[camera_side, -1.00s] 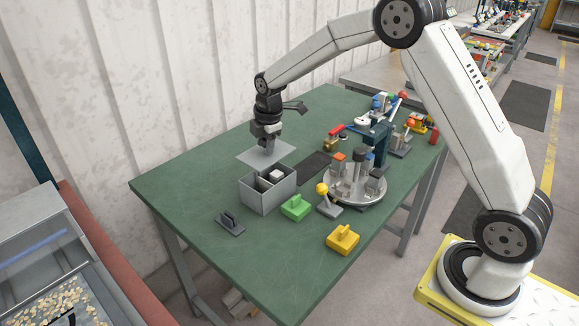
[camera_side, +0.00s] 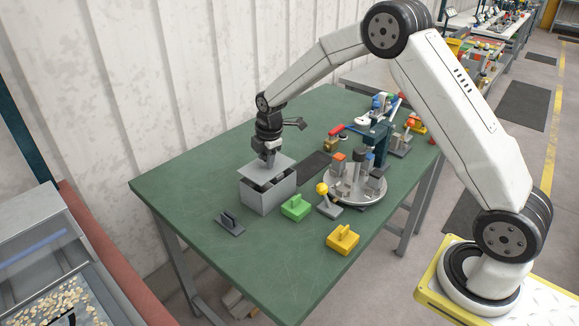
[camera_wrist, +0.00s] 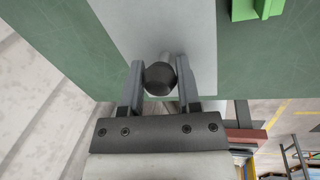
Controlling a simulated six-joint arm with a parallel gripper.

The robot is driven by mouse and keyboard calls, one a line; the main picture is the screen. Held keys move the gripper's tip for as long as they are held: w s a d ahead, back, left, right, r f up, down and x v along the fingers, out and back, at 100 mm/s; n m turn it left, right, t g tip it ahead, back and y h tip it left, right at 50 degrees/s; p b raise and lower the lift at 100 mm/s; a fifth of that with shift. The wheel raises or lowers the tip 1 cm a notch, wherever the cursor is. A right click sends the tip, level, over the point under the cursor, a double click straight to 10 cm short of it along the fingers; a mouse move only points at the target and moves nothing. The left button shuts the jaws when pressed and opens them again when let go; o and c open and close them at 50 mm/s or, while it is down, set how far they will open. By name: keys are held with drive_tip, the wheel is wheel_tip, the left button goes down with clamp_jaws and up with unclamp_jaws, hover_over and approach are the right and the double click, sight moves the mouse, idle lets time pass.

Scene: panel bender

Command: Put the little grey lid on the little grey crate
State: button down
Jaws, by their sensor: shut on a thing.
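The little grey lid (camera_side: 259,164) is a flat grey plate hanging level from my gripper (camera_side: 269,156). My gripper is shut on the lid's dark round knob, seen between the fingers in the wrist view (camera_wrist: 160,80). The lid (camera_wrist: 130,30) spreads below the fingers there. The little grey crate (camera_side: 268,195) stands on the green table under the lid. The lid is just above the crate, covering much of its opening and shifted towards its back; a dark strip of the inside shows along the front. The wrist view hides the crate behind the lid.
A green block with a handle (camera_side: 296,208), a yellow one (camera_side: 342,239) and a dark grey one (camera_side: 230,224) lie in front of the crate. A round grey turntable (camera_side: 358,190) with blocks stands to the right. The table's (camera_side: 200,178) left part is clear.

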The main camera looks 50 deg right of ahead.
drive_tip(key=shift+f, duration=0.95)
drive_tip(key=shift+f, duration=0.4)
unclamp_jaws()
drive_tip(key=shift+s, duration=0.1)
idle(0.3)
drive_tip(key=shift+f, duration=0.1)
drive_tip(key=shift+r, duration=4.6)
drive_tip(key=s+a+f+m, duration=0.1)
drive_tip(key=s+a+m, duration=0.1)
drive_tip(key=s+m, duration=0.6)
drive_tip(key=s+a+f+m, duration=0.1)
drive_tip(key=s+a+m, duration=0.2)
drive_tip(key=s, duration=1.5)
drive_tip(key=m, duration=0.4)
drive_tip(key=shift+s+a+f+m, duration=0.15)
drive_tip(key=shift+f+m, duration=0.05)
drive_tip(key=shift+m, duration=0.2)
